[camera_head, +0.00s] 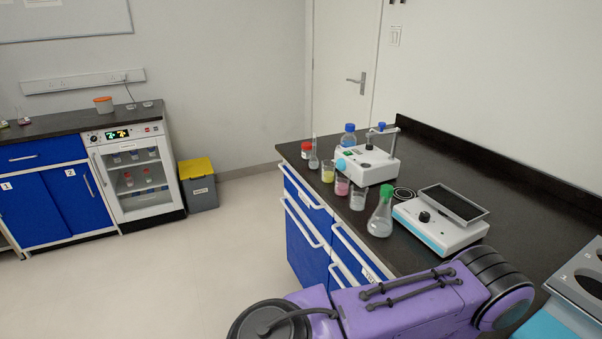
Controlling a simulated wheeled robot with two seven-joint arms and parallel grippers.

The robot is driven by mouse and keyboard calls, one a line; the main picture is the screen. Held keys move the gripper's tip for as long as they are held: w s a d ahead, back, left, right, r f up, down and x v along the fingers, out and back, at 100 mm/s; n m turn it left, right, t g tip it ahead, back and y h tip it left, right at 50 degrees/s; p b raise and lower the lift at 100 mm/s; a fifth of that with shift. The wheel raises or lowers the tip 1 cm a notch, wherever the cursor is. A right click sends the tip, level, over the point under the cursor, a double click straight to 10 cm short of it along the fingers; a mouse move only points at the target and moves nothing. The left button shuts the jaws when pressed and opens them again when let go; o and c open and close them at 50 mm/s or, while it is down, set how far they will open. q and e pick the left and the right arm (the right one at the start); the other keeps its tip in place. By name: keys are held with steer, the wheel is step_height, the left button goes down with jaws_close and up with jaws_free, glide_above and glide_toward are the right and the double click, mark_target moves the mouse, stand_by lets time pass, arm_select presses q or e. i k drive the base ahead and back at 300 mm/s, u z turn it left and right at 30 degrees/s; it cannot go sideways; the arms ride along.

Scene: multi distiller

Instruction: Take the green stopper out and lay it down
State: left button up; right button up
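The green stopper (386,192) sits upright in the neck of a clear conical flask (380,224). The flask stands on the black counter (455,180) near its front edge, left of a white device with a dark flat plate (453,204). A purple arm link of mine crosses the lower right, in front of the counter. Neither of my grippers is in view. No gripper is seen touching the stopper or flask.
Beakers with yellow (328,173), pink (342,186) and clear (357,199) contents line the front edge beside a white stirrer (368,165). A blue-capped bottle (348,136) stands behind. Bare counter lies toward the back right. A grey device (582,285) is at the right.

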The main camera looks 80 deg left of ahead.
mark_target(386, 190)
steer(key=u, duration=2.15)
